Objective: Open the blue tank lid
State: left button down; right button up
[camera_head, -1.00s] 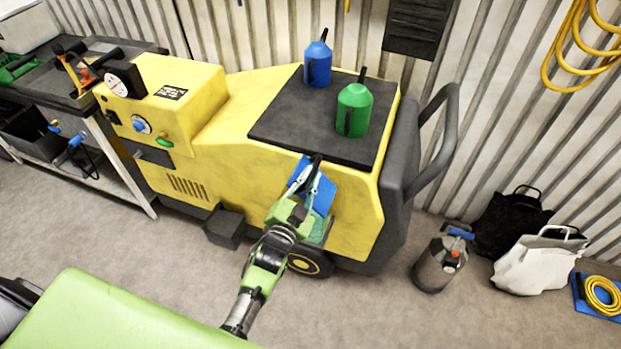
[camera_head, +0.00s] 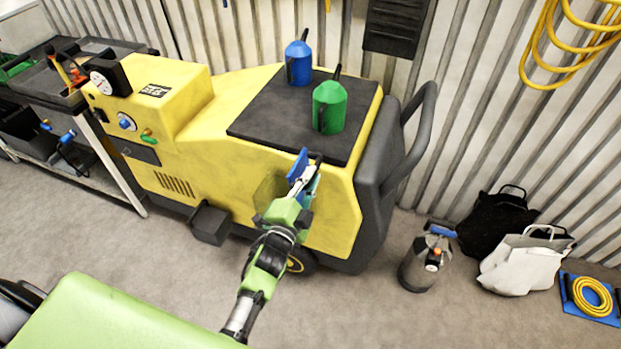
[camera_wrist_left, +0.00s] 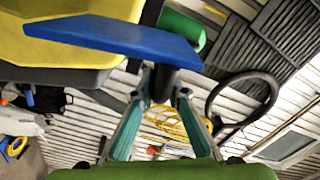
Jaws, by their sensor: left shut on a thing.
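The blue tank lid (camera_head: 298,166) is a flat panel at the side of the yellow machine (camera_head: 240,180). In the head view it stands out from the side, seen nearly edge-on. In the left wrist view the lid (camera_wrist_left: 120,38) lies across the top, with a dark handle (camera_wrist_left: 163,84) below it. My left gripper (camera_head: 309,172) is shut on that handle, and its fingers (camera_wrist_left: 162,90) flank it in the wrist view. The arm and fingers hide part of the lid and the machine side behind. My right gripper is out of view.
A blue can (camera_head: 299,60) and a green can (camera_head: 329,108) stand on the machine's black top. A black push bar (camera_head: 425,130) is at its right end. A grey canister (camera_head: 425,262) and bags (camera_head: 523,262) stand on the floor at right. A tool cart (camera_head: 105,165) is at left.

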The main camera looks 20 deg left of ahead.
pick_arm(q)
jog(key=shift+s+d+f, duration=0.1)
jog(key=shift+f, duration=0.2)
jog(key=c, duration=2)
grip_release()
jog(key=shift+c, duration=0.2)
jog(key=shift+r, duration=0.1)
jog(key=s, duration=1.2)
jog(key=shift+a, duration=0.25)
